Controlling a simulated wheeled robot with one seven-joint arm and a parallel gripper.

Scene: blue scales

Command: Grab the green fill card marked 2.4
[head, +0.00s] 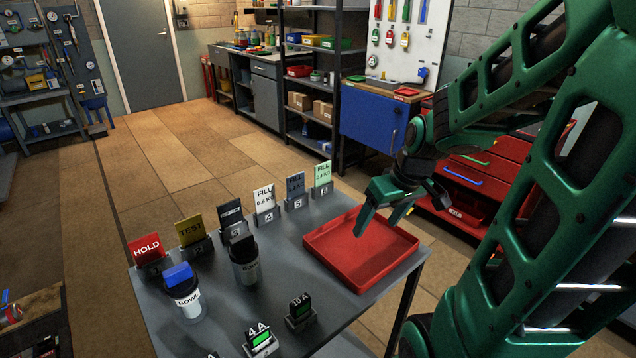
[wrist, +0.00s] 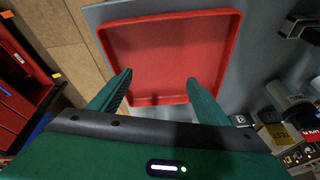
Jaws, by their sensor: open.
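The light green fill card (head: 323,173) stands upright in a small grey holder at the right end of a row of cards along the table's far edge. Its second line is small, but looks like 2.4 KG. My gripper (head: 378,224) is open and empty above the red tray (head: 314,242), to the right of and nearer than the green card. In the wrist view the two fingers (wrist: 158,80) are spread over the tray (wrist: 232,50). I cannot make out the green card in that view.
Beside the green card stand a blue-grey fill card (head: 295,185) and a white fill card (head: 264,198). Further left are dark, yellow TEST (head: 191,229) and red HOLD (head: 146,248) cards. Two cups (head: 244,268) and small meters (head: 300,309) stand nearer on the grey table (head: 222,320).

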